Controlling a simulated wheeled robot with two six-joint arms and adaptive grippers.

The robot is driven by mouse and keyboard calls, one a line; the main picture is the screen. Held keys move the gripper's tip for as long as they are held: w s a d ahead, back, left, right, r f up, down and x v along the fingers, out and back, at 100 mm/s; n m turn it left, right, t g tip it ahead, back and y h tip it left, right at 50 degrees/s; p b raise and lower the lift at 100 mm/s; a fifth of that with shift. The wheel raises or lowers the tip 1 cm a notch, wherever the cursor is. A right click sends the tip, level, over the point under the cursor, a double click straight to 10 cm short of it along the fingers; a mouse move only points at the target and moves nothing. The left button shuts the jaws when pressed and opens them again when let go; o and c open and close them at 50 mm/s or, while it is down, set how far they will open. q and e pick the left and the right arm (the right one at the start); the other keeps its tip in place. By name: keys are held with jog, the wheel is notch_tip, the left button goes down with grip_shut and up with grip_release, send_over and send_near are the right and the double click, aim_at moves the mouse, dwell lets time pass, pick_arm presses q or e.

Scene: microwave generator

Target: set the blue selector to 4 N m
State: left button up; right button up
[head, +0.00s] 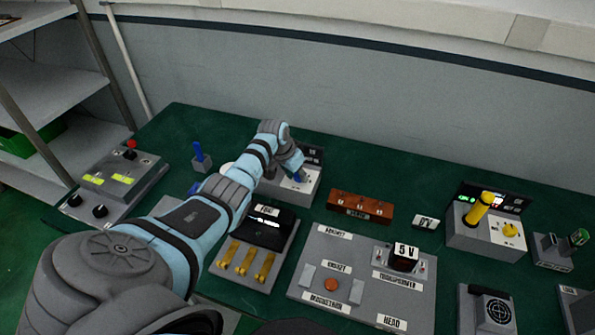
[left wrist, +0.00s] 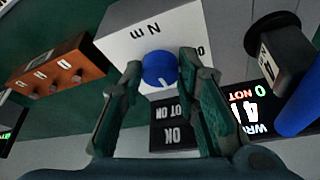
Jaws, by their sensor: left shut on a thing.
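The blue selector (left wrist: 160,68) is a round knob on a light grey box marked "N m" (left wrist: 147,38). In the left wrist view it sits between the fingers of my left gripper (left wrist: 160,82), which is shut on it. A small white mark shows low on the knob, toward the right. Most of the scale around it is hidden by the fingers. In the head view my left gripper (head: 298,176) reaches down onto the selector's box (head: 300,196). A lit display (left wrist: 250,112) at the right of the left wrist view shows a large 4, partly cut off. My right gripper is not in view.
A brown block (head: 360,206) stands right of the box, and a grey panel with a "5 V" block (head: 405,257) is nearer. A yellow-handled unit (head: 480,208) stands further right. A blue rod (left wrist: 300,105) stands near the gripper's right side in the left wrist view.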

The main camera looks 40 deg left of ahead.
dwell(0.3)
pick_arm(q)
jog(key=o, duration=1.2)
jog(key=shift+w, duration=0.1)
jog(key=shift+c, duration=0.2)
jog(key=v, duration=1.2)
jog(key=shift+w+a, duration=0.1)
